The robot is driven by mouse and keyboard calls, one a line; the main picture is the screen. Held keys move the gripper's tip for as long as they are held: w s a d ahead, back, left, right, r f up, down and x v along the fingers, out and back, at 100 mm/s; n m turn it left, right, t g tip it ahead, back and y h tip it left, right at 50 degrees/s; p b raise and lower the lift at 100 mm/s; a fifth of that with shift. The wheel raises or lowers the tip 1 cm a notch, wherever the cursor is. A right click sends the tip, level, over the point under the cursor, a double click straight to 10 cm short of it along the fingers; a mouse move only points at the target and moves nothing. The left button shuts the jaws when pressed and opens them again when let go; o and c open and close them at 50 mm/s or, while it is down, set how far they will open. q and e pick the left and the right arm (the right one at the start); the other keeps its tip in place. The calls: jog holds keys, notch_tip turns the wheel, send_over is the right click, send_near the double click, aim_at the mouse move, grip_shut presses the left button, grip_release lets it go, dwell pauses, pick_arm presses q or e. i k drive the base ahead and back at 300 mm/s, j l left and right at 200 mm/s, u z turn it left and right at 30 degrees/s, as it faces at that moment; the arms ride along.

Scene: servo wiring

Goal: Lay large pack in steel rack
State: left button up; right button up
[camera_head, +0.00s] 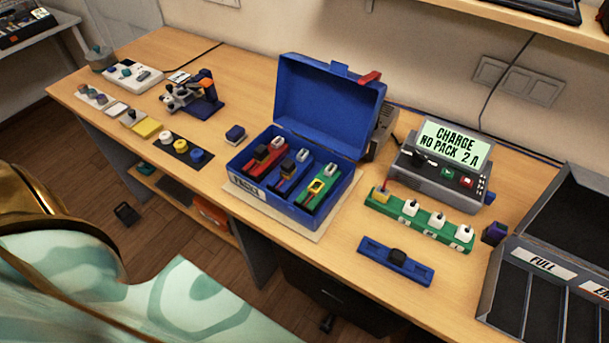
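The steel rack (487,297) stands at the right edge, cut off by the frame; it has slots, a FULL label and a second label partly cut off. A blue open-lidded box (243,182) in the middle holds a red pack (264,157), a blue pack (288,174) and a green pack (319,187) side by side. I cannot tell which is the large pack. The visible rack slots look empty. A small dark purple block (494,233) sits just left of the rack. Neither gripper is in view.
A charger (440,172) reads CHARGE NO PACK 2 A. A small blue block (235,134), a clamp fixture (195,97) and small trays are left.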

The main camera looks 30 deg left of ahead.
aim_at(509, 294)
jog(key=j+z, duration=0.2)
jog(key=z, duration=0.2)
jog(key=k+j+z, duration=0.1)
jog(key=z, duration=0.3)
jog(key=k+j+z, duration=0.1)
jog(key=z, duration=0.35)
jog(key=j, duration=0.1)
